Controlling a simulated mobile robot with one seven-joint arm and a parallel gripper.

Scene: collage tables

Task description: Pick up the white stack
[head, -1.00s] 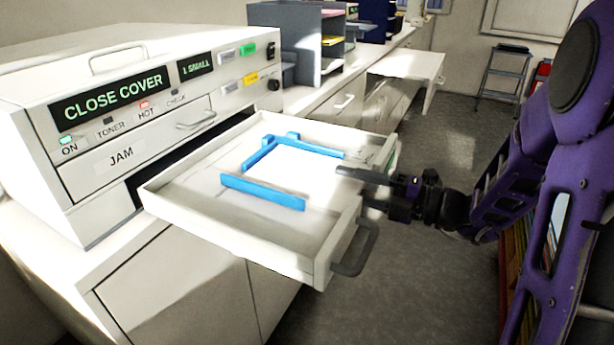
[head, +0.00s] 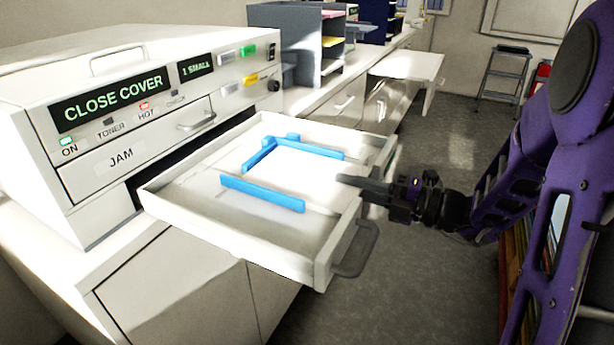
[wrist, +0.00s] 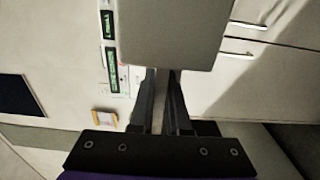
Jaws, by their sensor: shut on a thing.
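The white stack (head: 312,178) lies between blue guides in the open tray (head: 230,228) in the head view. It looks very bright there, and its edges are hard to make out. My gripper (head: 343,181) reaches in from the right over the tray's side, with its fingers at the stack's near right edge. In the wrist view my gripper (wrist: 164,74) is shut on the edge of a flat, pale grey piece, the white stack in shade (wrist: 172,35). I cannot tell whether the stack is clear of the tray floor.
Blue guides (head: 262,193) stand along the stack's sides. The tray juts from a white machine (head: 120,120) and has a grey handle (head: 356,250) in front. A grey shelf unit (head: 290,45) stands behind. The floor to the right is open.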

